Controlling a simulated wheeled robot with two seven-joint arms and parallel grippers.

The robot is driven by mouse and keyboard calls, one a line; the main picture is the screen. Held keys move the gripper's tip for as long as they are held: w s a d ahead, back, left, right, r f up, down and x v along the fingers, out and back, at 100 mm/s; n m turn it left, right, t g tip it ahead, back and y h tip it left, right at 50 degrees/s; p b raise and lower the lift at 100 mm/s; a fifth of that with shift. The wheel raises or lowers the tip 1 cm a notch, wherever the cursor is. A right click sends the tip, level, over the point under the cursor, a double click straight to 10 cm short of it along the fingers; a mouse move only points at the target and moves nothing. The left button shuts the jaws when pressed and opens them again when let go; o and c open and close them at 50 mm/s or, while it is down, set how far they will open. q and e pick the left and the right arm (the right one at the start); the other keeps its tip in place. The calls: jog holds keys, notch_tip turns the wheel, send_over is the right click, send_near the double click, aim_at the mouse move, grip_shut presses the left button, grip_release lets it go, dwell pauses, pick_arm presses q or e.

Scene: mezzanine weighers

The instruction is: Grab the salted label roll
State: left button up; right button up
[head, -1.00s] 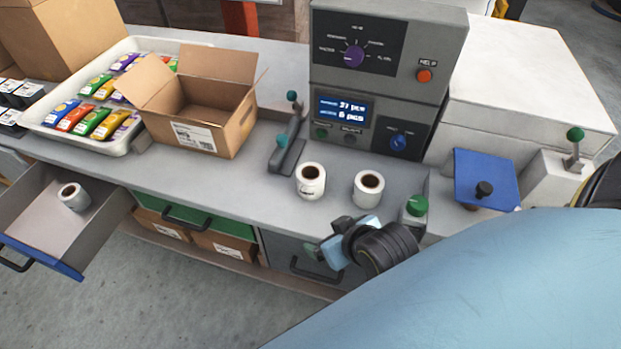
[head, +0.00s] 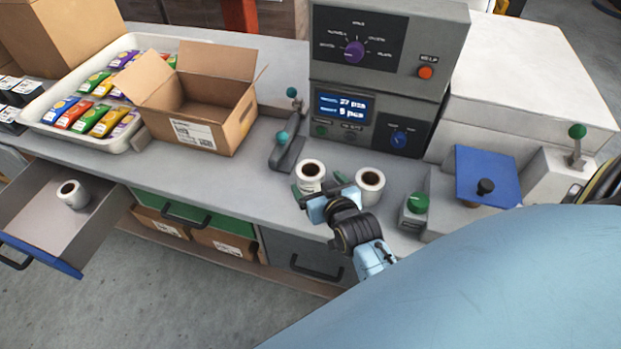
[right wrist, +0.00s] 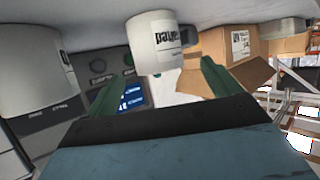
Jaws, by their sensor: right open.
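A white label roll (head: 310,171) stands upright on the grey bench in front of the machine. In the right wrist view this roll (right wrist: 155,45) shows bold dark lettering that I cannot read surely. A second white roll (head: 370,183) stands to its right, and shows at the left of the wrist view (right wrist: 30,65). A third roll (head: 72,194) stands in the open drawer. My right gripper (head: 320,188) is open at the near side of the first roll. Its green fingers point toward that roll, which appears between and beyond the tips. My left gripper is out of view.
A grey machine (head: 385,60) with a lit display stands behind the rolls. A lever (head: 285,145) is left of them, a green-knobbed button box (head: 414,212) right. An open cardboard box (head: 205,105) and a white tray (head: 55,135) of packets stand left. The open drawer (head: 35,225) juts forward.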

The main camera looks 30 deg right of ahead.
jog(key=shift+x, duration=3.4)
jog(key=shift+s+d+f, duration=0.1)
jog(key=shift+s, duration=0.05)
jog(key=c, duration=1.1)
